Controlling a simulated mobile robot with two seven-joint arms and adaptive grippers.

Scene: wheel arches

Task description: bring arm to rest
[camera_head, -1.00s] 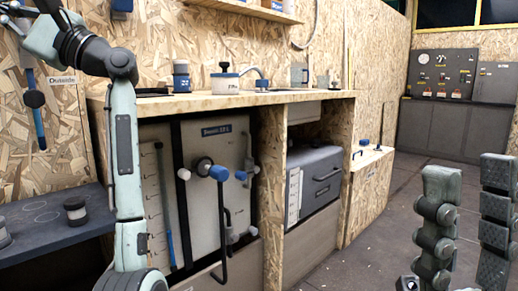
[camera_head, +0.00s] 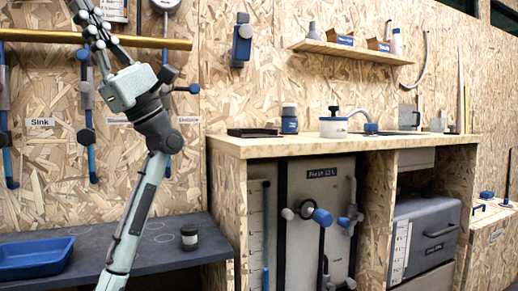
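My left arm (camera_head: 140,212) rises from the bottom left of the head view, bends at a grey wrist joint and points up and left. My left gripper (camera_head: 90,22) is at the upper left, in front of the chipboard wall and overlapping the brass pipe (camera_head: 38,36) in the picture. Its fingers are seen at an angle, so I cannot tell whether it is open or shut, or whether it touches the pipe. I see nothing clearly held in it. My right gripper is not in view.
Blue-handled valves and pipes hang on the wall around my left gripper. Below are a dark shelf (camera_head: 150,258) with a blue tray (camera_head: 37,258) and a small dark jar (camera_head: 189,237). A wooden counter (camera_head: 330,146) with containers and a grey tank (camera_head: 290,180) stands to the right.

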